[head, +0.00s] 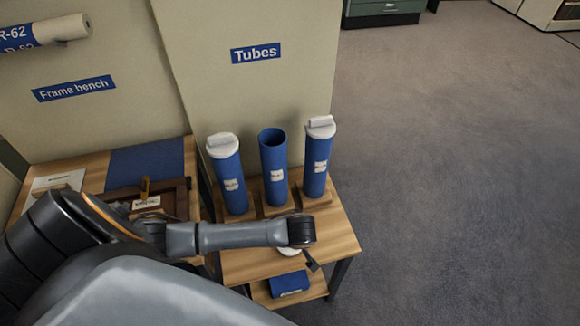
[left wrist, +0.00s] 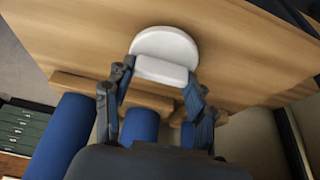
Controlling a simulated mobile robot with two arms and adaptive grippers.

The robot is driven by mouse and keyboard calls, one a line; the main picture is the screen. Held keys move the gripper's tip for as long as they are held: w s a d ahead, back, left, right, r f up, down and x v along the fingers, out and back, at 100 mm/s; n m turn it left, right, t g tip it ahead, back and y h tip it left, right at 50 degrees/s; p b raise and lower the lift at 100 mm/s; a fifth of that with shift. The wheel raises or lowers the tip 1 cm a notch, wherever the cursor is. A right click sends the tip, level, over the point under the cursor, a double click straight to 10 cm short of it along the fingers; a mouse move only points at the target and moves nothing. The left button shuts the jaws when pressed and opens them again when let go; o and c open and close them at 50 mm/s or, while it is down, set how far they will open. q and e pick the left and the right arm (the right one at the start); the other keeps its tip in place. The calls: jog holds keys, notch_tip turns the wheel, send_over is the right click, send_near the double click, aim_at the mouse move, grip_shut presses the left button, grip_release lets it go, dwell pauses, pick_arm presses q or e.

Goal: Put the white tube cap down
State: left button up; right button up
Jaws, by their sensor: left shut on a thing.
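The white tube cap (left wrist: 166,45) is between the fingers of my left gripper (left wrist: 160,73), which is shut on its raised grip. In the head view the cap (head: 289,251) shows only in part under my left wrist, over the front of the wooden tube table (head: 338,240). I cannot tell whether it touches the tabletop. The middle blue tube (head: 274,165) stands upright with its top open. The left blue tube (head: 230,180) and the right blue tube (head: 318,160) wear white caps. My right gripper is not in view.
A blue box (head: 290,284) lies on the table's lower shelf. The frame bench at left holds a blue mat (head: 147,163) and a dark wooden frame (head: 176,188). The "Tubes" panel (head: 290,90) stands behind. Open carpet (head: 455,190) lies to the right.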

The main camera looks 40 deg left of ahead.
pick_arm(q)
jog(key=o, duration=1.2)
jog(key=p+v, duration=0.1)
jog(key=v, duration=1.1)
jog(key=shift+r, duration=0.1)
